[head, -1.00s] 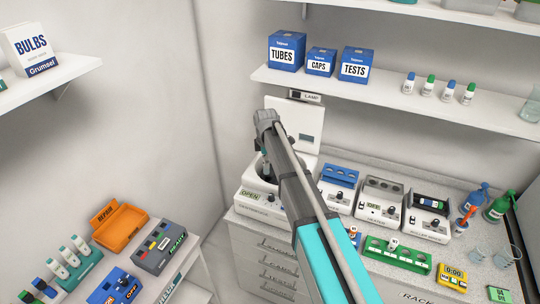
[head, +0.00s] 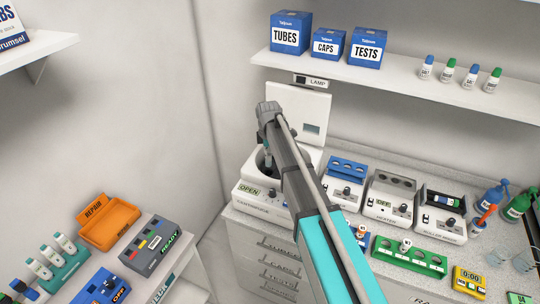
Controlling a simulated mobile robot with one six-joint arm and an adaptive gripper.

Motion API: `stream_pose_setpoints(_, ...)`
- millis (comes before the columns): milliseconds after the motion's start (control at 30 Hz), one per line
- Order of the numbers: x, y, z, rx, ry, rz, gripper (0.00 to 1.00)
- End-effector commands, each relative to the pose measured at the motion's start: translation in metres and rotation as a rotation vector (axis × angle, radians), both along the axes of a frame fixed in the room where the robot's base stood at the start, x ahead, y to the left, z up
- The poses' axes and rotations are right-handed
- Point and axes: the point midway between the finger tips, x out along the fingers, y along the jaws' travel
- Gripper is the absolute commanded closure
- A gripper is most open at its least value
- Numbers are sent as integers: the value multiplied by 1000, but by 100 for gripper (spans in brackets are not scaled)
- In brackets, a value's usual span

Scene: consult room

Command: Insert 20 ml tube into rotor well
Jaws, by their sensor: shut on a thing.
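The centrifuge (head: 244,195) stands at the left end of the back counter, with its lid (head: 311,108) raised and its display reading OPEN. The dark rotor bowl shows only at its left edge; my arm covers much of the rest, and the rotor wells cannot be made out. My gripper (head: 267,150) points down over the bowl and is shut on the 20 ml tube.
Right of the centrifuge stand a blue-topped device (head: 342,185), a heater (head: 389,200) and a roller mixer (head: 440,215). A green rack (head: 410,256) lies in front. A shelf (head: 400,77) with boxes and bottles hangs above. An orange tray (head: 110,222) is at lower left.

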Motion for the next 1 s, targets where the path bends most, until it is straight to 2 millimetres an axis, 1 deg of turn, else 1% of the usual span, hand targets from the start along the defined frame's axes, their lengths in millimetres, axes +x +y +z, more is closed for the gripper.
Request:
stream_pose_setpoints(467,0,-1,-2,0,0,-2,93)
stream_pose_setpoints(1000,1,-2,-24,0,0,-3,93)
